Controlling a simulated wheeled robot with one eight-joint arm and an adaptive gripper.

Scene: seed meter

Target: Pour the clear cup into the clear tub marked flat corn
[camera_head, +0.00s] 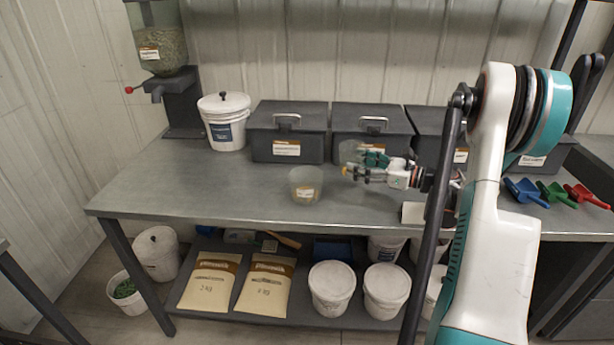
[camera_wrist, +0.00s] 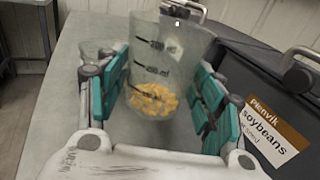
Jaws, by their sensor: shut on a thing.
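My gripper (camera_head: 372,168) is shut on a clear cup with dark measuring marks (camera_wrist: 172,50). Yellow corn kernels (camera_wrist: 153,100) lie in the bottom of the cup. In the head view the cup (camera_head: 349,154) is faint, above the table and close in front of the dark bins. A clear tub with a small label (camera_head: 305,183) stands on the table, to the left of my gripper and apart from the cup. Its label is too small to read. A clear rim at the left in the wrist view (camera_wrist: 97,50) appears to be this tub, partly hidden by a finger.
Dark lidded bins (camera_head: 287,133) line the back of the table; one in the wrist view is labelled soybeans (camera_wrist: 272,130). A white lidded bucket (camera_head: 224,122) and a seed dispenser (camera_head: 162,60) stand at back left. Scoops (camera_head: 556,193) lie at right. The table's left front is clear.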

